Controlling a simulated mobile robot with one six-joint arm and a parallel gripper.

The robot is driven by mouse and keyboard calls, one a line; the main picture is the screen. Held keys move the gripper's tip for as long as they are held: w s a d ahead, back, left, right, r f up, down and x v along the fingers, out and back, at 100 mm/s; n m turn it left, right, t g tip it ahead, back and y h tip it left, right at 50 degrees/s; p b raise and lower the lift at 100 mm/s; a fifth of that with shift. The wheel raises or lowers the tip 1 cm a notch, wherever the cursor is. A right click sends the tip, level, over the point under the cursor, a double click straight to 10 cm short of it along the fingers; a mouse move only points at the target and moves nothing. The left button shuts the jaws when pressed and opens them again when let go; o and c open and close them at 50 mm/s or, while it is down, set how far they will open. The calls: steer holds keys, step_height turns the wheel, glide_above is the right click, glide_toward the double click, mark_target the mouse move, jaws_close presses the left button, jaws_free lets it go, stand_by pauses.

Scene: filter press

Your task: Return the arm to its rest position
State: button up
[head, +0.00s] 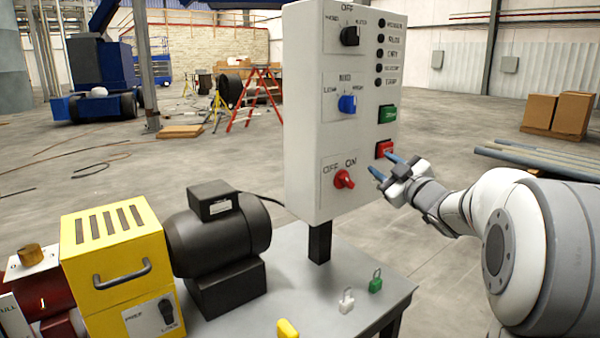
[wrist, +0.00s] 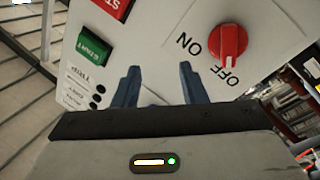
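My gripper (head: 384,166) is at the right side of the white control panel (head: 305,120), in front of its lower right part near the red button (head: 385,149). Its two blue fingers stand apart with nothing between them. In the wrist view the open fingers (wrist: 160,85) point at the panel face, between the green start button (wrist: 94,49) and the red knob (wrist: 229,40) marked ON and OFF. I see no clear contact with the panel. My arm reaches in from the right of the head view.
The panel stands on a post at the grey table (head: 285,255). A black motor (head: 220,235) and a yellow box (head: 118,250) are at left. A white padlock (head: 346,302), a green padlock (head: 376,284) and a yellow item (head: 287,328) lie on the table. Cardboard boxes (head: 558,113) stand behind at right.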

steer(key=s+a+m+g+h+p, duration=0.2)
steer(key=s+m+g+p, duration=0.2)
steer(key=s, duration=0.8)
steer(key=s+a+f+m+g+h+p, duration=0.1)
steer(key=s+a+m+g+h+p, duration=0.1)
steer(key=s+g+p, duration=0.4)
steer(key=s+a+m+g+h+p, duration=0.3)
steer(key=s+p, duration=0.6)
steer(key=s, duration=0.8)
steer(key=m+g, duration=0.2)
steer(key=shift+s+a+f+m+g, duration=0.15)
steer(key=shift+s+a+m+g, duration=0.15)
steer(key=shift+s+a, duration=0.05)
